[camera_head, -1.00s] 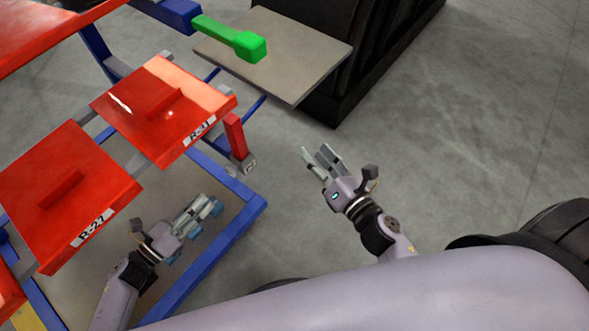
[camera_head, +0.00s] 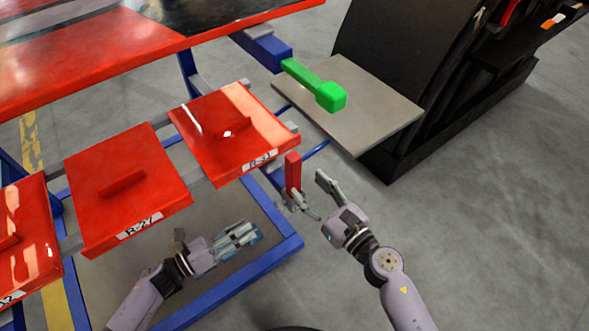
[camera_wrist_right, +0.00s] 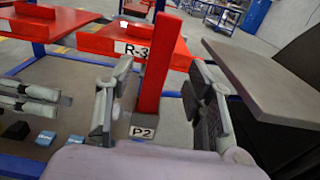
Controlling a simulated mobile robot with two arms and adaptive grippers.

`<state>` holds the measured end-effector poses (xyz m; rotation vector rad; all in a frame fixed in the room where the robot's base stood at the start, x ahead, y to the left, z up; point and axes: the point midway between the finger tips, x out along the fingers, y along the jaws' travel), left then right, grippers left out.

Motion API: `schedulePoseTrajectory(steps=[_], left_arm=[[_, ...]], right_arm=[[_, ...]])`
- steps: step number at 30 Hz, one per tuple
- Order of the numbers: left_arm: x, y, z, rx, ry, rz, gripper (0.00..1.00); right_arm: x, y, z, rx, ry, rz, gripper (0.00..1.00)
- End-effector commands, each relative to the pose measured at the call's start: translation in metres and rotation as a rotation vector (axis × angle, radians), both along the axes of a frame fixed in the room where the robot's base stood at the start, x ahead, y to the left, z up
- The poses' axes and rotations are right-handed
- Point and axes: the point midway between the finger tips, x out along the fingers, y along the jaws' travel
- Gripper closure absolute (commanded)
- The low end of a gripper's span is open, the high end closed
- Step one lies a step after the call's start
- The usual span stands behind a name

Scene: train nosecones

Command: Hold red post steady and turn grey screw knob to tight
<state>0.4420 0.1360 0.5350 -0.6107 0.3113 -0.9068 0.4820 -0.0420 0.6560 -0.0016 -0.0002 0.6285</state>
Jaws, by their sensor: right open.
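The red post (camera_head: 293,172) stands upright at the corner of the blue frame, beside the R-31 panel. Its grey base, labelled P2 (camera_wrist_right: 143,130), shows in the right wrist view. My right gripper (camera_head: 316,196) is open close to the post. In the right wrist view the post (camera_wrist_right: 157,65) stands between its two fingers, with gaps on both sides. I cannot clearly make out the grey screw knob near the base. My left gripper (camera_head: 248,236) is low, left of the post and apart from it; its finger opening is unclear.
Red panels R-31 (camera_head: 222,140) and R-27 (camera_head: 128,187) lie left of the post on the blue frame (camera_head: 225,284). A grey plate (camera_head: 375,108) with a green handle-like piece (camera_head: 330,96) is at upper right, against a black cabinet (camera_head: 420,80). Floor right of my arm is clear.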

Motion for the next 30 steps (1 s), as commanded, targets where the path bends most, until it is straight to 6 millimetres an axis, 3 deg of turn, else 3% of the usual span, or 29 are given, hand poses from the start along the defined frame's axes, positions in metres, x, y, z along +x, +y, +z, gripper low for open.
schedulePoseTrajectory(steps=[6,12,24,30], left_arm=[[0.000,0.000,0.000,0.000,0.000,0.000,0.67],[0.000,0.000,0.000,0.000,0.000,0.000,0.67],[0.000,0.000,0.000,0.000,0.000,0.000,0.67],[0.000,0.000,0.000,0.000,0.000,0.000,0.67]], right_arm=[[0.034,0.025,0.001,0.003,-0.001,0.000,0.52],[0.052,0.038,0.000,0.002,0.000,-0.001,0.52],[0.058,0.042,0.000,0.002,0.001,0.000,0.52],[0.058,0.042,0.000,0.002,0.001,0.000,0.64]])
